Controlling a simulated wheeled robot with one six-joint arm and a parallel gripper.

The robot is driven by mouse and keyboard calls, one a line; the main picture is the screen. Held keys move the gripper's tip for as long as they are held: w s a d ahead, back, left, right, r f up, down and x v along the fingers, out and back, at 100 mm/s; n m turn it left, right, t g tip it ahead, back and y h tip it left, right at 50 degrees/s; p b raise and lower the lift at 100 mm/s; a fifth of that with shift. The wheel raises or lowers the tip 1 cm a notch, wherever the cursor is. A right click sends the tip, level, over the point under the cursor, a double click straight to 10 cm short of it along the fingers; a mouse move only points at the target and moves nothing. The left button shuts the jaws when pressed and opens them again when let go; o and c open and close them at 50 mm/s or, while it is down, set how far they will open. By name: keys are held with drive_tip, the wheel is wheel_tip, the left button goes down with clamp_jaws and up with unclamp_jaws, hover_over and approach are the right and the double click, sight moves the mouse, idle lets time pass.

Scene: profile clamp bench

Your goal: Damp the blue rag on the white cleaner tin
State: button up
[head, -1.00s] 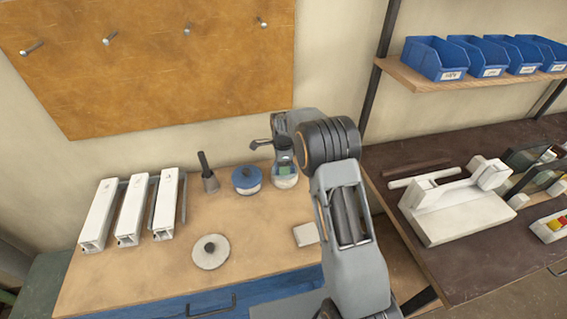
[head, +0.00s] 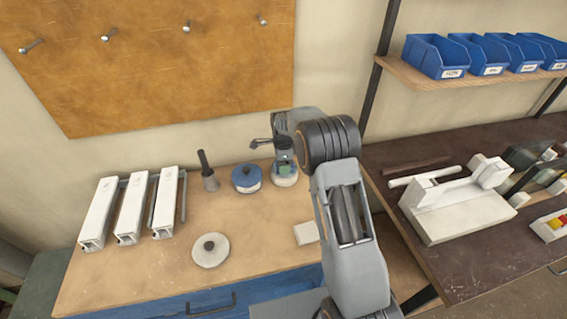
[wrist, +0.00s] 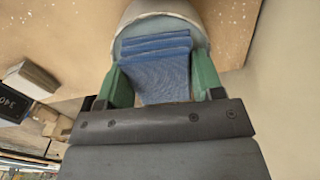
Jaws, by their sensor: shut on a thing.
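A folded blue rag (wrist: 160,75) is between the green fingers of my gripper (wrist: 163,80), which is shut on it. A white round tin (head: 285,181) stands at the back right of the bench, and its pale rim (wrist: 145,8) shows beyond the rag in the wrist view. In the head view my gripper (head: 285,168) points down at the tin's top. The rag's far end is at or inside the tin's mouth; I cannot tell whether it touches the bottom. The rag is hidden by my gripper in the head view.
A white tin with a blue lid (head: 246,179) stands just left. A grey pot with a dark handle (head: 208,171), a white knobbed lid (head: 210,250), white profiles (head: 130,210) and a small white block (head: 306,233) are on the bench (head: 255,225).

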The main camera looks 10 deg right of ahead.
drive_tip(key=shift+f+b, duration=0.3)
drive_tip(key=shift+f, duration=0.1)
idle(1.2)
drive_tip(key=shift+r, duration=0.1)
drive_tip(key=shift+r+p, duration=2.15)
drive_tip(key=shift+r, duration=1.35)
